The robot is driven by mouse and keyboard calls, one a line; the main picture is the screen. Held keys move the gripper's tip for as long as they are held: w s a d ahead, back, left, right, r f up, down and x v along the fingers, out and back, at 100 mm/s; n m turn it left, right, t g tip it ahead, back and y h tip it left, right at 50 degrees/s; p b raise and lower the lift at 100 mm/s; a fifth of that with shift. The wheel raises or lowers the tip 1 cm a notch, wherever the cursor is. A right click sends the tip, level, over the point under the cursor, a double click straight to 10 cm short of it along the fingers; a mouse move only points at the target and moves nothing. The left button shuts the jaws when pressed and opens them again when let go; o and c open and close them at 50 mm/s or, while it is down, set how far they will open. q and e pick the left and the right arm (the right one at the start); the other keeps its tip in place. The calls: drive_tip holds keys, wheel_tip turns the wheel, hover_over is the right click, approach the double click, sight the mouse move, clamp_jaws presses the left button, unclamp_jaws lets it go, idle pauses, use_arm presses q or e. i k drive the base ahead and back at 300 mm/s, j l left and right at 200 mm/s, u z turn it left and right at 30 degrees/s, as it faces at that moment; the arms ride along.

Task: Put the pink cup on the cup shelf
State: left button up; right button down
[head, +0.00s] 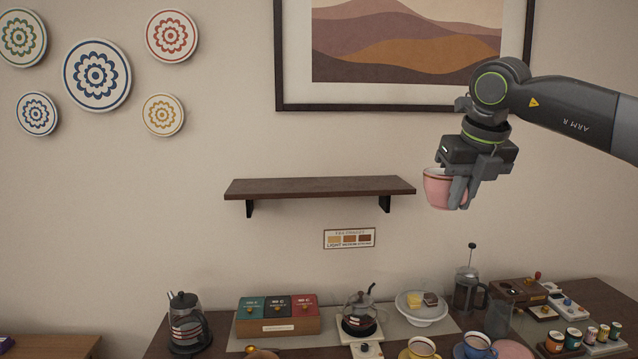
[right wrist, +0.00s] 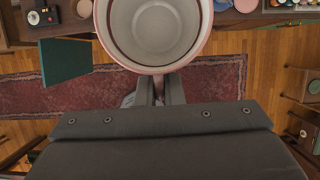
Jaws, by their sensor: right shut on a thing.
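The pink cup (head: 438,189) is held upright in the air by my right gripper (head: 466,192), just right of the shelf's right end and at about its height in the head view. In the right wrist view the cup (right wrist: 153,30) shows from above with its inside empty, and the gripper fingers (right wrist: 160,90) meet its near side. A dark wooden wall shelf (head: 320,187), likely the cup shelf, is bare on top and rests on two black brackets. My left gripper is not in view.
Below, the counter holds a dark kettle (head: 187,325), a tea box (head: 278,315), a glass teapot (head: 360,311), a cake stand (head: 421,308), a French press (head: 468,292) and several cups. A framed picture (head: 403,104) hangs above the shelf. The air around the shelf is clear.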

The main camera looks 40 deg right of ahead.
sight(373, 185)
drive_tip(key=i+l, duration=0.6)
drive_tip(key=i, duration=0.15)
drive_tip(key=i+l, duration=0.6)
drive_tip(key=i, duration=0.1)
